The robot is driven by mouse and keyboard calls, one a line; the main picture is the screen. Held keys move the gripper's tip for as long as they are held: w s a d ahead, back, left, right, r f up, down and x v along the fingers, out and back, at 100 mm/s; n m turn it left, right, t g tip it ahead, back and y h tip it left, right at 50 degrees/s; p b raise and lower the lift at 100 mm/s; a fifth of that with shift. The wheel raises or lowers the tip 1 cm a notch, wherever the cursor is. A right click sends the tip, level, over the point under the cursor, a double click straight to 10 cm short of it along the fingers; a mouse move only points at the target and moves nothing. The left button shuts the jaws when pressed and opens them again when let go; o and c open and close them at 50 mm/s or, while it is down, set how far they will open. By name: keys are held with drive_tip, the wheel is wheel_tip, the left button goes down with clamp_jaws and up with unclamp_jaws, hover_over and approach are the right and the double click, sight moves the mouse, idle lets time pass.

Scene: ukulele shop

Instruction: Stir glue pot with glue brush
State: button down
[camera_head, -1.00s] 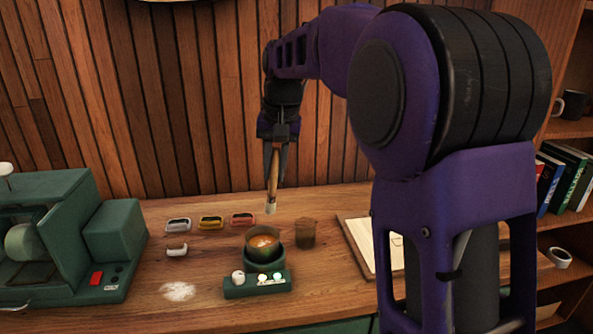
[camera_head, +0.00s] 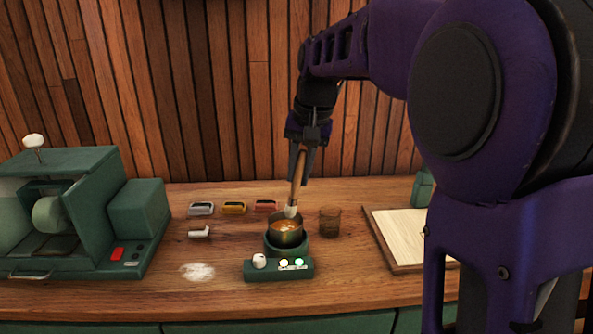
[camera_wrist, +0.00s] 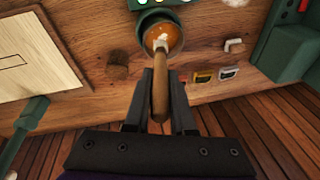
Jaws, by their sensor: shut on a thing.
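My gripper (camera_head: 300,172) is shut on the wooden handle of the glue brush (camera_head: 298,185), which points down, slightly tilted. Its pale bristle end is at the back rim of the dark glue pot (camera_head: 286,238). In the wrist view the brush (camera_wrist: 160,95) runs between the fingers of my gripper (camera_wrist: 160,76), and its pale tip overlaps the amber glue (camera_wrist: 174,35) in the pot. I cannot tell clearly how deep the tip sits. The pot stands upright in a green heater (camera_head: 276,270) with a white knob and lit lamps.
A framed board (camera_head: 410,236) lies farther right. A green machine (camera_head: 85,215) fills the left. White powder (camera_head: 197,271) lies on the bench.

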sight(294, 197)
drive_tip(key=shift+s+b+x, duration=0.2)
drive_tip(key=shift+b+x, duration=0.55)
drive_tip(key=shift+x, duration=1)
drive_tip(key=shift+s+b+x, duration=0.2)
drive_tip(key=shift+b+x, duration=0.5)
drive_tip(key=shift+x, duration=1.1)
drive_tip(key=shift+s, duration=0.15)
